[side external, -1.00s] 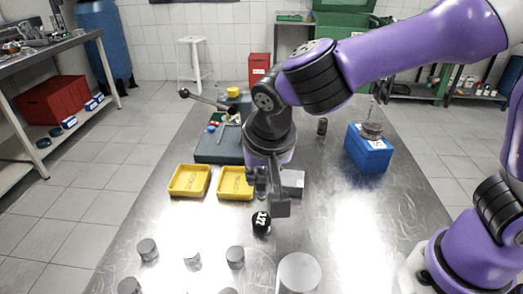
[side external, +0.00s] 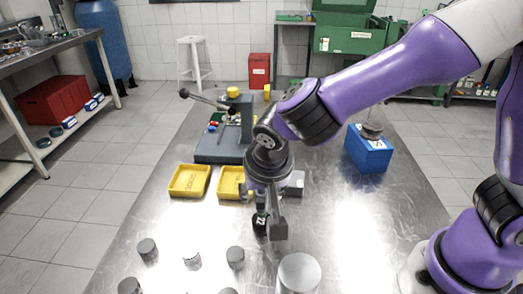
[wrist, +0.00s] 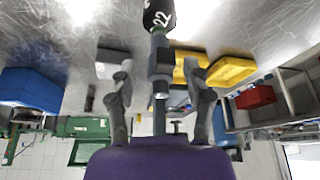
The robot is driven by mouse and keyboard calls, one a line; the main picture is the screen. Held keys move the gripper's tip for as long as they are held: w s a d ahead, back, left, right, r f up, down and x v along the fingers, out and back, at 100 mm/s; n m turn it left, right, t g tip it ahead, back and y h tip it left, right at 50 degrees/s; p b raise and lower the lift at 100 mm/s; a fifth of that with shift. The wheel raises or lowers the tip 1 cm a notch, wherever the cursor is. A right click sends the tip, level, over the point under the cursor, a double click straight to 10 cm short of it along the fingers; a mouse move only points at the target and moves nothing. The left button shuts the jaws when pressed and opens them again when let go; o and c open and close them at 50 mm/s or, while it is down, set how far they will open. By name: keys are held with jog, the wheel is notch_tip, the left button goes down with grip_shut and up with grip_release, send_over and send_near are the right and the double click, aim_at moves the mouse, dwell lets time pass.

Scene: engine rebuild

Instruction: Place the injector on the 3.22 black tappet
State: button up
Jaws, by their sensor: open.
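The black tappet (side external: 260,222) with white digits stands on the metal table, partly hidden by a finger. It also shows at the top of the wrist view (wrist: 158,14), with "22" readable. The dark grey injector (wrist: 160,58) is upright between my fingers, its narrow end at the tappet's top; they appear to touch, but a small gap cannot be ruled out. My gripper (wrist: 159,68) is open, with visible space on both sides of the injector. In the side view my gripper (side external: 271,224) is low beside the tappet, and the injector is mostly hidden.
Several grey tappets (side external: 192,260) stand at the front left, and a larger light cylinder (side external: 299,274) at the front. Two yellow trays (side external: 189,195), a grey box (side external: 296,184) and a press (side external: 222,150) are behind. A blue box (side external: 368,150) is at right.

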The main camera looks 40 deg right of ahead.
jog(key=d+v, duration=0.1)
jog(key=v, duration=1.1)
jog(key=s+d+n+y, duration=0.1)
jog(key=s+d+n, duration=0.2)
jog(key=d, duration=0.4)
jog(key=s+d+n+t+y, duration=0.1)
jog(key=s+d+n, duration=0.2)
jog(key=d, duration=0.4)
jog(key=shift+d+f+t, duration=0.2)
jog(key=shift+f+t, duration=0.1)
jog(key=shift+f, duration=0.05)
